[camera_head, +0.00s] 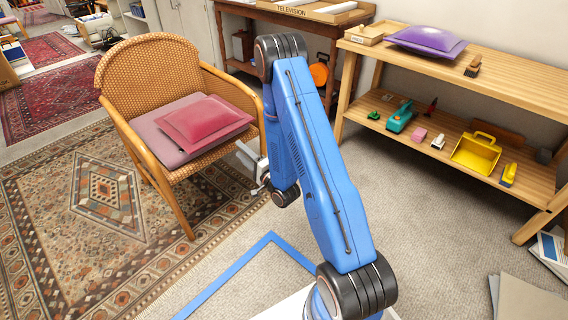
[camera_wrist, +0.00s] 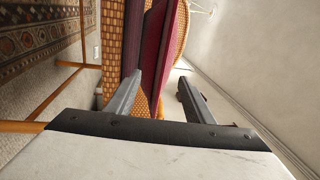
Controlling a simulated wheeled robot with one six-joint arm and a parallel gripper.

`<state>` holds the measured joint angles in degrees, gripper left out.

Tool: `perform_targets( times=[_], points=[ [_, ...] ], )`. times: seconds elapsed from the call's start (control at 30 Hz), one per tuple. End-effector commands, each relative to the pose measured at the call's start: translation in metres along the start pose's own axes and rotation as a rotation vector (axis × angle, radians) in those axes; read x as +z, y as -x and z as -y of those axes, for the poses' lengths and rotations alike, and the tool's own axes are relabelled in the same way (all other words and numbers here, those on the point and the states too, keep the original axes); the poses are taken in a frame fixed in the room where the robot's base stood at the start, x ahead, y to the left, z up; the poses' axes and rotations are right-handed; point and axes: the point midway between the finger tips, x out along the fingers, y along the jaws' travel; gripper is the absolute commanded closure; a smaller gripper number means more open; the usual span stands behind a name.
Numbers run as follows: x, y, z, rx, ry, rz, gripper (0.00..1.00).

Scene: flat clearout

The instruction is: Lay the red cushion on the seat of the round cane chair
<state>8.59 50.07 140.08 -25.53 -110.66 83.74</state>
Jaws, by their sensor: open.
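The red cushion (camera_head: 206,121) lies on a flat mauve pad (camera_head: 160,137) on the seat of the round cane chair (camera_head: 150,70), toward the seat's right front. My gripper (camera_head: 248,167) is open at the chair's right front side, just right of the cushion, its fingers toward the seat. In the wrist view my gripper (camera_wrist: 166,75) has one finger overlapping the cushion's edge (camera_wrist: 171,50) and the other apart from it, over bare floor. Whether the near finger touches the cushion, I cannot tell. The chair's cane weave (camera_wrist: 113,45) shows beside it.
A wooden shelf unit (camera_head: 500,88) at the right holds a purple cushion (camera_head: 428,38) on top and several small items below, among them a yellow dustpan (camera_head: 476,153). A patterned rug (camera_head: 60,240) lies under the chair. Blue tape (camera_head: 225,280) marks the carpet in front.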

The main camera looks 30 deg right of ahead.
Motion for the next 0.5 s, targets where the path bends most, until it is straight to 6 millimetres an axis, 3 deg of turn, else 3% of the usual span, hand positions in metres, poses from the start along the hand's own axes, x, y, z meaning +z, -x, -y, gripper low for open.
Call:
perform_targets(
  times=[0.23, 0.5],
  points=[
    [-0.003, -0.028, 0.033, 0.123, 0.196, 0.012, 0.52],
    [-0.008, -0.041, 0.072, 0.294, 0.426, 0.026, 0.52]
  ],
)
